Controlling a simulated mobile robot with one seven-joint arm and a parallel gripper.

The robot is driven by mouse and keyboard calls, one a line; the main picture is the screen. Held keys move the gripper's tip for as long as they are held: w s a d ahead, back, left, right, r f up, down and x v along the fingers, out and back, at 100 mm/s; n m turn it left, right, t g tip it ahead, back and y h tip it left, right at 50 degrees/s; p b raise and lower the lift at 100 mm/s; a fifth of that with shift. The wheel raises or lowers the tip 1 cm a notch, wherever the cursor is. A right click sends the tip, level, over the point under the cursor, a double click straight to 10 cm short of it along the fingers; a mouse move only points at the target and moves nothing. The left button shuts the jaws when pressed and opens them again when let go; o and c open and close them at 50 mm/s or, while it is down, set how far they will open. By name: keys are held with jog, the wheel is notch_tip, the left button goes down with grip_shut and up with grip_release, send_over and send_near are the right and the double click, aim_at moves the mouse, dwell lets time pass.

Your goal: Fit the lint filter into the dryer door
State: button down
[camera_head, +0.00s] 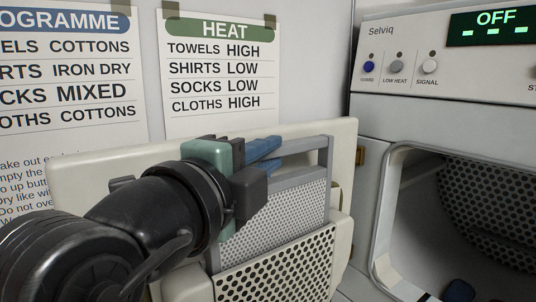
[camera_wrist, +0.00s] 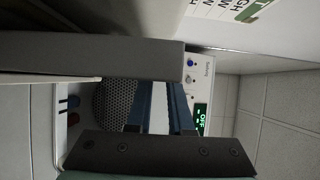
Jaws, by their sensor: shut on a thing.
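The lint filter (camera_head: 290,205) is a grey frame with fine mesh and a blue grip at its top left. It stands roughly upright at the open dryer door (camera_head: 95,165), its lower part hidden behind the door's perforated cover (camera_head: 283,265). I cannot tell how deep it sits. My gripper (camera_head: 248,168) comes from the left and is shut on the filter's blue grip. In the wrist view the blue grip (camera_wrist: 181,112) shows between the two dark fingers.
The dryer's drum opening (camera_head: 480,205) is on the right, with dark blue cloth at the bottom. The control panel (camera_head: 440,65) above it reads OFF. Programme and heat charts (camera_head: 222,75) hang on the wall behind the door.

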aim_at(270, 213)
jog(key=shift+f+b, duration=3.7)
jog(key=shift+f, duration=0.3)
jog(key=c, duration=0.7)
grip_release()
jog(key=shift+c, duration=0.2)
jog(key=shift+s, duration=0.1)
jog(key=b+v, duration=0.3)
jog(key=v, duration=0.9)
jog(key=shift+s+a, duration=0.25)
jog(key=shift+s, duration=0.1)
